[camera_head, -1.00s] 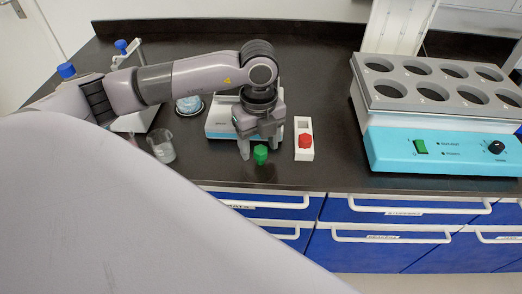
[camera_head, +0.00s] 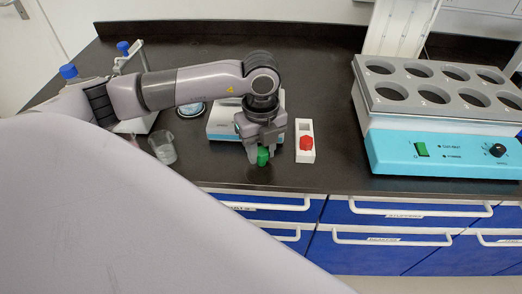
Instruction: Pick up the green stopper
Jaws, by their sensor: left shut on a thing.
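The green stopper (camera_head: 263,157) is between the fingers of my left gripper (camera_head: 262,154), near the front edge of the black bench. My left gripper points down and is shut on the stopper. The fingers cover part of its sides. I cannot tell whether the stopper still touches the bench. My right gripper does not show.
A white holder (camera_head: 305,128) with a red stopper (camera_head: 306,143) stands just right of my gripper. A scale-like device (camera_head: 222,122) is behind it. Glass beakers (camera_head: 163,148) stand to the left. A large turquoise multi-hole heater (camera_head: 445,150) fills the right side.

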